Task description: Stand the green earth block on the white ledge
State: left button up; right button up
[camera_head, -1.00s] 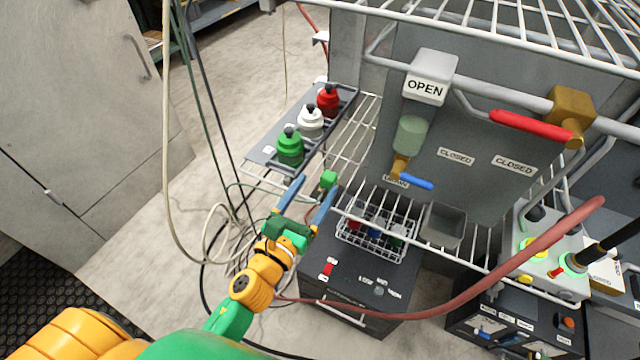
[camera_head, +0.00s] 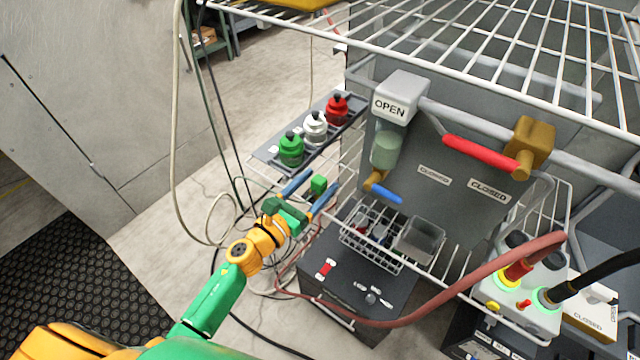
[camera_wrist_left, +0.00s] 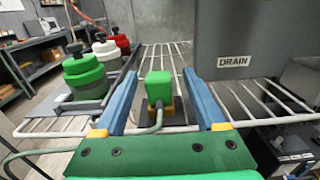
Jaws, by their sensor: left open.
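The green earth block (camera_head: 319,184) is a small green block with a yellow lower part and a cable, seen closely in the left wrist view (camera_wrist_left: 159,88). It stands upright on a dark base at the white wire shelf (camera_head: 348,172). My left gripper (camera_head: 311,187) is open, with one blue finger on each side of the block. In the left wrist view (camera_wrist_left: 165,92) a gap shows between the block and each finger. I cannot tell which surface is the white ledge; the white wire shelf is the nearest white support. My right gripper is not in view.
Green (camera_head: 291,150), white (camera_head: 315,127) and red (camera_head: 337,108) pots stand on a grey tray left of the block. A grey panel (camera_head: 440,160) with valve handles rises at right. A wire basket (camera_head: 372,240) and a red hose (camera_head: 440,305) lie nearer.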

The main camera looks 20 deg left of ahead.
pick_arm(q)
jog(key=shift+s+a, duration=0.1)
jog(key=shift+a, duration=0.1)
jog(key=c, duration=0.9)
grip_shut()
jog(key=shift+r, duration=0.1)
